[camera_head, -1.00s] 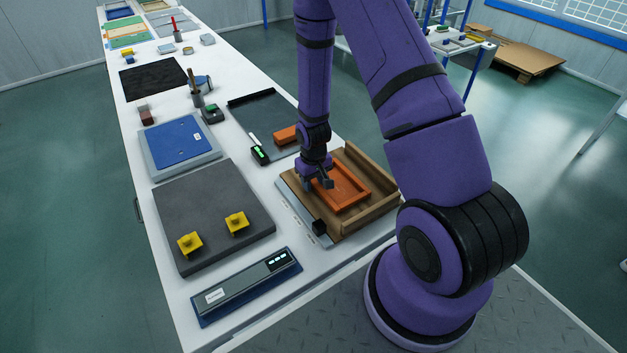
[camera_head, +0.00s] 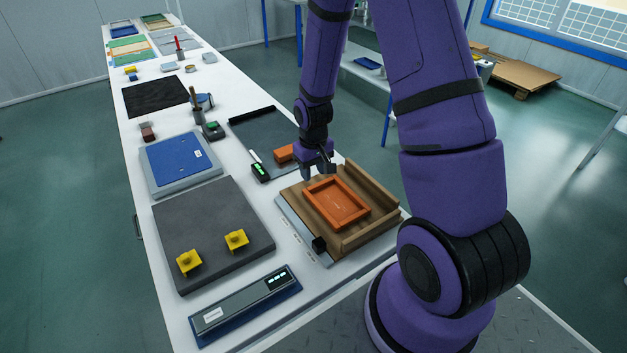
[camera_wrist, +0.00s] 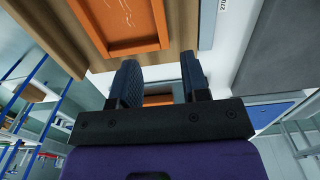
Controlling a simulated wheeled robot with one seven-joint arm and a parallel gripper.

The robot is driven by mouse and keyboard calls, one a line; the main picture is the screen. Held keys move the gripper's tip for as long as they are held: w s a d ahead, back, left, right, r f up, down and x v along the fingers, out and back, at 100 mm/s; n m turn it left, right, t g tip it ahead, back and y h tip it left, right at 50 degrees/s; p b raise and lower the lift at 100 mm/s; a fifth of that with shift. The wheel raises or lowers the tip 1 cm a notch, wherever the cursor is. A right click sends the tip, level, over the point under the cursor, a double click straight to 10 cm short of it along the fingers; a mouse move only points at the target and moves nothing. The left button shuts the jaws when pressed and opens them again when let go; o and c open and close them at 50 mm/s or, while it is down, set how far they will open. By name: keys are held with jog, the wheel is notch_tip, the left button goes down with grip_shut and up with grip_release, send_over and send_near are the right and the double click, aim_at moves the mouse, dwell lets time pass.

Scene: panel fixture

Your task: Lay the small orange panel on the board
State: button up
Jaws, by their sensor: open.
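The small orange panel (camera_head: 337,203), with a raised rim, lies flat on the brown wooden board (camera_head: 350,240) inside the fixture. Taller wooden rails stand along the board's back and right sides. The panel also shows in the wrist view (camera_wrist: 125,25), at the top on the brown wood. My gripper (camera_head: 319,173) is open and empty, just above and beyond the panel's far edge, apart from it. In the wrist view its two dark fingers (camera_wrist: 160,62) are spread with nothing between them that they hold.
A dark tray (camera_head: 262,128) with an orange block (camera_head: 284,153) lies behind the fixture. A grey slab (camera_head: 205,225) with two yellow pieces, a blue panel (camera_head: 180,158) on a grey base, and a display device (camera_head: 245,307) stand to the left.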

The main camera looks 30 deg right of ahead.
jog(key=s+a+r+t, duration=0.1)
jog(key=s+a+r, duration=0.15)
jog(key=r, duration=0.95)
jog(key=s+a+r+t, duration=0.1)
jog(key=s+r+t, duration=0.15)
jog(key=r, duration=0.95)
jog(key=s+a+r+t, duration=0.1)
jog(key=s+r, duration=0.5)
jog(key=s, duration=0.3)
jog(key=s+a+r, duration=0.2)
jog(key=s+r, duration=0.4)
jog(key=s, duration=0.2)
jog(key=shift+s+r+t, duration=0.25)
jog(key=shift+s+t, duration=0.1)
jog(key=shift+s, duration=0.05)
